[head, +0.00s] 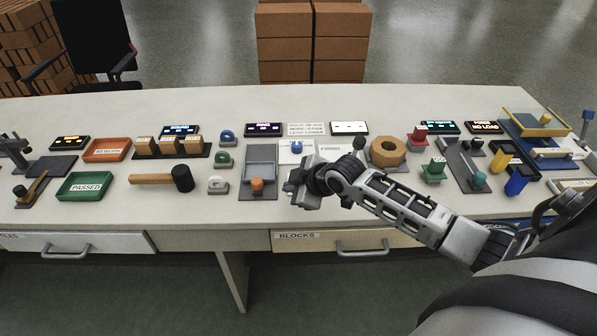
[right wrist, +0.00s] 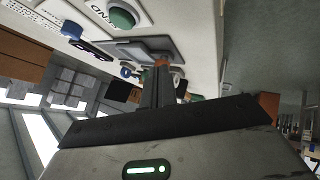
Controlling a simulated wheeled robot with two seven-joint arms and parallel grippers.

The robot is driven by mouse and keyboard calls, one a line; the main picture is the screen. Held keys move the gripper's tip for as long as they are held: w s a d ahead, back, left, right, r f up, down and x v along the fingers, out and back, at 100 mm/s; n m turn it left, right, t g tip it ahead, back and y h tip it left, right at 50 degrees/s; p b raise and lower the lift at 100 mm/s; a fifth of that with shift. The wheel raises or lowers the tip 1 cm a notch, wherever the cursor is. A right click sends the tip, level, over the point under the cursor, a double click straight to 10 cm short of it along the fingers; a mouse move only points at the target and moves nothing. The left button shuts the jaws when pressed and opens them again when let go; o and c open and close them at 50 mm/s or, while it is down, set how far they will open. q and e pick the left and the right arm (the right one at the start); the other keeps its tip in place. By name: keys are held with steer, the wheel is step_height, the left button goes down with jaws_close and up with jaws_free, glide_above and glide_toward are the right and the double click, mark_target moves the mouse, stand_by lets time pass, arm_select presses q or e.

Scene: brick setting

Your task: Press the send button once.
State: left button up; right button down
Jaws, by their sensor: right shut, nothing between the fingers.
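The send button is a green dome (right wrist: 122,17) on a white panel marked SEND, at the top of the right wrist view. In the head view I cannot see it; my right gripper and forearm seem to cover that spot. A blue knob (head: 297,147) stands behind my gripper on the white panel, and it also shows in the right wrist view (right wrist: 72,30). My right gripper (head: 297,185) is shut and empty above the bench; its fingers (right wrist: 160,75) appear to the side of the green button, apart from it. My left gripper is not in view.
A grey slotted tray (head: 261,160) with an orange knob (head: 257,184) lies just left of my gripper. A wooden hexagonal nut (head: 387,151) stands to the right. A mallet (head: 160,179), red tray (head: 107,150) and green PASSED tray (head: 86,186) lie further left.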

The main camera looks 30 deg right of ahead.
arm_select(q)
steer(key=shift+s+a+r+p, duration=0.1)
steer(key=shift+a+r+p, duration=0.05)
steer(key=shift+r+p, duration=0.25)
arm_select(e)
steer(key=w+d+r, duration=0.4)
steer(key=d+r, duration=0.2)
steer(key=shift+w+n+h, duration=0.15)
steer(key=shift+n+h, duration=0.25)
